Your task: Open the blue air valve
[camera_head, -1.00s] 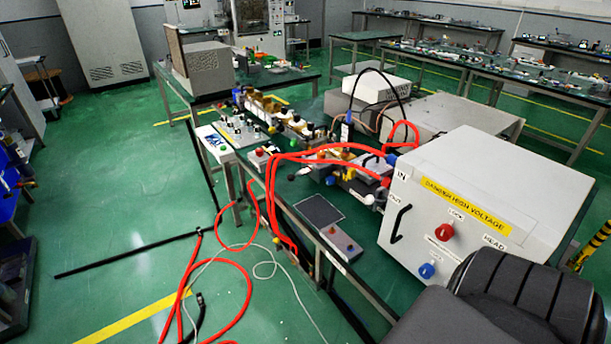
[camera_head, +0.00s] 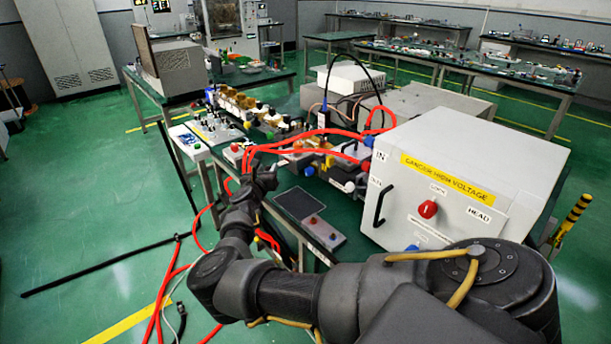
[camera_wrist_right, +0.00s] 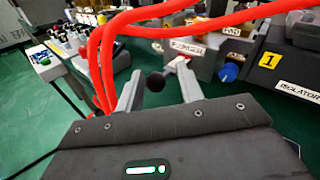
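No label marks the air valve, so I cannot tell which blue part it is. A small blue knob (camera_wrist_right: 228,72) shows beyond and right of my right gripper (camera_wrist_right: 158,88) in the wrist view. In the head view a small blue part (camera_head: 308,171) sits on the bench near the red hoses. Another blue knob (camera_head: 412,248) on the white box front is partly hidden by my arm. My right gripper (camera_head: 265,176) is at the bench edge, its fingers apart. A black ball (camera_wrist_right: 155,81) appears between them, with no visible grip. My left gripper is out of view.
Red hoses (camera_wrist_right: 105,62) run close over and left of the right gripper. The white high-voltage box (camera_head: 470,165) stands at the right on the green bench. A grey panel with buttons (camera_head: 322,230) lies at the bench front. Open floor is at left.

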